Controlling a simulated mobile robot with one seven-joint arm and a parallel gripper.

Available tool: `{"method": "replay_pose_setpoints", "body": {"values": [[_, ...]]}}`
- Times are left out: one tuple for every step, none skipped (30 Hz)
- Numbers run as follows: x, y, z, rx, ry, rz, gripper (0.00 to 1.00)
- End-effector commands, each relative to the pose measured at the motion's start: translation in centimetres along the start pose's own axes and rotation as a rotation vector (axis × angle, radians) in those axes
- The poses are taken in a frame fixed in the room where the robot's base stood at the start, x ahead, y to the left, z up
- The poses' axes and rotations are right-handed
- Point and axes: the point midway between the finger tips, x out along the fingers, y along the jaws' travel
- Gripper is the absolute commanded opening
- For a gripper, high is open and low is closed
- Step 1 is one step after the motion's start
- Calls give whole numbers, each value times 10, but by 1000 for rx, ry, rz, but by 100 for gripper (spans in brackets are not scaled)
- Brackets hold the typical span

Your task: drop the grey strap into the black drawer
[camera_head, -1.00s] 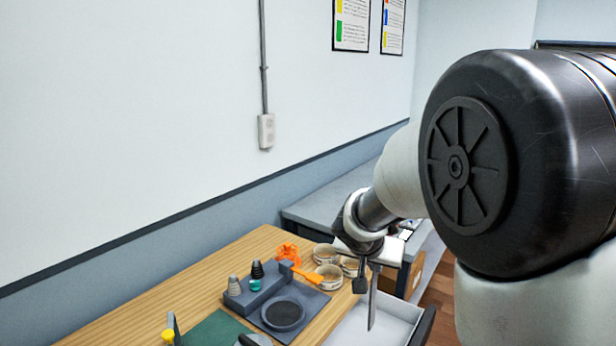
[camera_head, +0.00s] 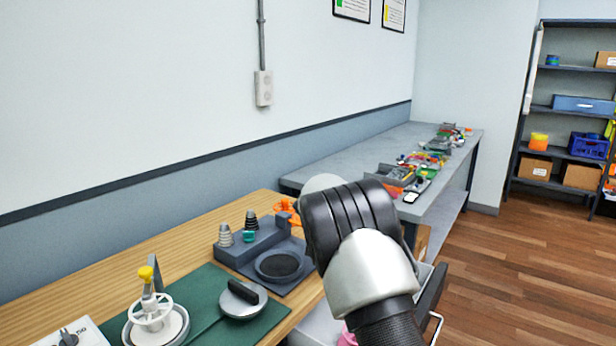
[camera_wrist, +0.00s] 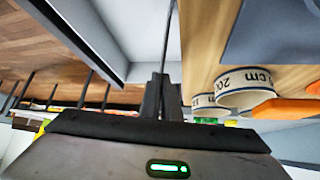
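In the wrist view my gripper (camera_wrist: 161,98) looks shut on the thin grey strap (camera_wrist: 169,38), which shows edge-on and runs away from the fingertips. The black drawer is open. In the wrist view its pale inside (camera_wrist: 143,28) lies beside the strap, with the dark rim to the left. In the head view its dark front (camera_head: 432,290) shows to the right of my arm. My arm hides the gripper, the strap and much of the drawer in the head view.
The wooden bench (camera_head: 120,262) holds a grey block with cones and a round dish (camera_head: 279,266), and a green mat (camera_head: 195,290) with a white handwheel (camera_head: 153,312). Printed bands (camera_wrist: 243,88) lie near my gripper. A cluttered grey table (camera_head: 345,158) stands behind. Floor is clear at right.

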Motion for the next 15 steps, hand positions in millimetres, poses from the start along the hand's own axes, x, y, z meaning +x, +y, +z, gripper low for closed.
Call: {"method": "replay_pose_setpoints", "body": {"values": [[5,0,4,-1,-1,1,0],[7,0,6,-2,-1,0,0],[10,0,9,-3,0,0,0],[13,0,11,-3,0,0,0],[16,0,14,-3,0,1,0],[20,1,17,-3,-1,1,0],[23,1,19,-3,-1,2,0],[26,1,22,-3,-1,2,0],[29,1,25,-3,-1,2,0],[32,1,27,-3,-1,1,0],[34,1,29,-3,-1,1,0],[36,0,31,-3,-1,0,0],[38,0,32,-2,-1,0,0],[39,0,33,-2,-1,0,0],[40,0,33,-2,0,0,0]]}}
